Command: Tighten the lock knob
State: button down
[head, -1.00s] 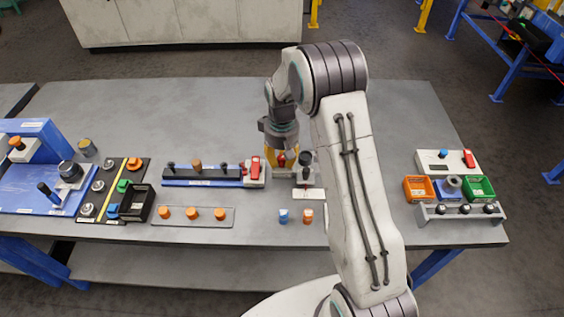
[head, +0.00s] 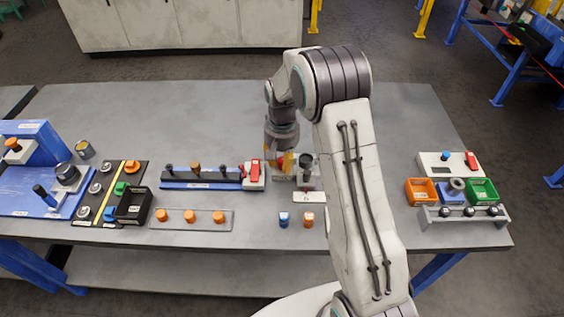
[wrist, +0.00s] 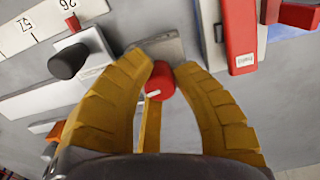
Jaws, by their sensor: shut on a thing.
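The red knob (wrist: 160,82) sits between my yellow fingers in the wrist view, on a small grey plate (wrist: 165,45). My gripper (wrist: 164,70) is shut on this knob from above. In the head view my gripper (head: 281,160) is down at the fixture in the middle of the bench, and its fingers mostly hide the knob. A black knob (wrist: 68,62) on a pale block stands just to the left in the wrist view; it also shows in the head view (head: 306,160).
A red lever block (head: 255,173) stands close on the left, by a blue rail (head: 200,184). Blue (head: 284,219) and orange (head: 308,220) pieces lie in front. Small bins (head: 420,191) are at the right. The bench behind is clear.

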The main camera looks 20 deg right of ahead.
aim_at(282, 159)
dwell(0.3)
jog(key=c, duration=1.3)
grip_release()
jog(key=shift+w, duration=0.1)
notch_tip(282, 159, up, 12)
